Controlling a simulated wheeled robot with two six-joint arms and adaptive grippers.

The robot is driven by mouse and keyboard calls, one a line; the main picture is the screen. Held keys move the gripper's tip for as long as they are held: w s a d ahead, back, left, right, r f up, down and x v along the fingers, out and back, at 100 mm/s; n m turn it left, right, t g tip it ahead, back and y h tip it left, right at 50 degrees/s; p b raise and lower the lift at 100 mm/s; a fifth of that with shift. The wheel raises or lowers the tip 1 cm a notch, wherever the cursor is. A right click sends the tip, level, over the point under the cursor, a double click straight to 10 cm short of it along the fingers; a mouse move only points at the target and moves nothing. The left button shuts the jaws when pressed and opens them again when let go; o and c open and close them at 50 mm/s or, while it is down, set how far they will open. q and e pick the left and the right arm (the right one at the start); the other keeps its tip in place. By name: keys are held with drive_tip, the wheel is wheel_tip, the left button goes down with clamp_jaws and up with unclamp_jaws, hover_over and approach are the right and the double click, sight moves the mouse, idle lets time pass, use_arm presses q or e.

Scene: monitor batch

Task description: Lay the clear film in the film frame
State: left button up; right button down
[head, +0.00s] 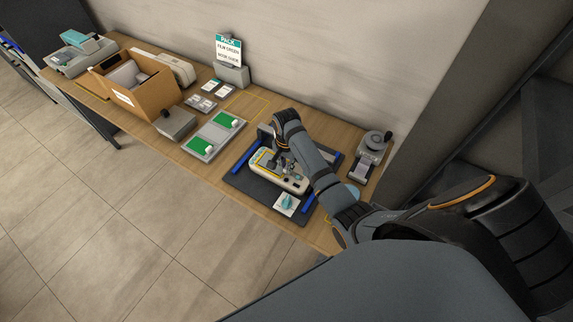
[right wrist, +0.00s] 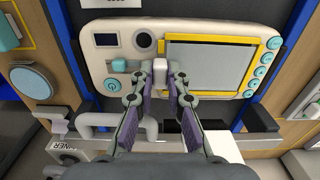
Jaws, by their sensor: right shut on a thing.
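The monitor is a white case with a small dark display, a round dark grille and teal buttons; it lies face up on a dark mat. Its yellow film frame (right wrist: 222,41) surrounds a pale grey screen, and also shows in the head view (head: 259,161). My right gripper (right wrist: 160,78) is shut on a small white tab at the frame's near-left corner, which looks like the tab of the clear film (right wrist: 160,70). The film's sheet is hard to tell from the screen. My right arm hides part of the monitor in the head view. My left gripper is not in view.
Blue rails (head: 247,154) flank the mat (head: 240,179). A tray with green pads (head: 202,147), a grey block (head: 175,122) and a cardboard box (head: 141,101) stand left. A card with a teal knob (head: 285,204) lies in front; a grey device (head: 372,145) stands right.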

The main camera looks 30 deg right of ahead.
drive_tip(key=shift+f, duration=0.2)
drive_tip(key=c, duration=1.3)
unclamp_jaws()
drive_tip(key=shift+o, duration=0.2)
drive_tip(key=shift+r, duration=0.1)
wheel_tip(320, 180, up, 7)
drive_tip(key=shift+r, duration=0.2)
drive_tip(key=shift+f, duration=0.1)
